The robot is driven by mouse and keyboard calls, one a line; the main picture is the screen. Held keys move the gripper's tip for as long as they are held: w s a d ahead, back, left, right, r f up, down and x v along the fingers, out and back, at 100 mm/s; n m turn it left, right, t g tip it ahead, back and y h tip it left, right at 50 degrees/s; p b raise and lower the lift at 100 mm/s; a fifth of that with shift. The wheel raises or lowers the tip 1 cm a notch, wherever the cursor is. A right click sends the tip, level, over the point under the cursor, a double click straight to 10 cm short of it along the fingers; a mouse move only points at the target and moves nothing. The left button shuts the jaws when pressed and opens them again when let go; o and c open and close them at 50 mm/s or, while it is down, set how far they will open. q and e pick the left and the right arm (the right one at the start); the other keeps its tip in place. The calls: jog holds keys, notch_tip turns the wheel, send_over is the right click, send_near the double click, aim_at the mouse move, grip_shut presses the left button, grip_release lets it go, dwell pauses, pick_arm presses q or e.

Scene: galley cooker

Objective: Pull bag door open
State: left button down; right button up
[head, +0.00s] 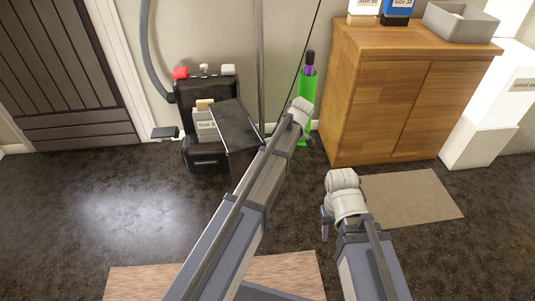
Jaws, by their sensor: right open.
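A black upright vacuum cleaner (204,92) stands against the wall left of centre. Its dark bag door (232,122) stands swung out from the body on the right side, and a pale bag (205,122) with a "Size" label shows inside. My left arm reaches up past the door's right edge. Its wrist ends near the green tube, right of the door; its fingers are too unclear to read, and contact between arm and door cannot be told. My right gripper (327,223) is open and empty above the floor, lower right of the vacuum, away from the door.
A wooden cabinet (372,105) stands at right with boxes and a grey bin (459,22) on top. A green tube (307,85) stands between vacuum and cabinet. A beige mat (418,197) lies before the cabinet. The dark floor at left is clear.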

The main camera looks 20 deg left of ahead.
pick_arm(q)
jog(key=shift+w, duration=0.25)
jog(key=c, duration=0.7)
grip_release()
jog(key=p+v, duration=0.7)
jog(key=shift+d+r, duration=0.25)
jog(key=shift+r, duration=0.1)
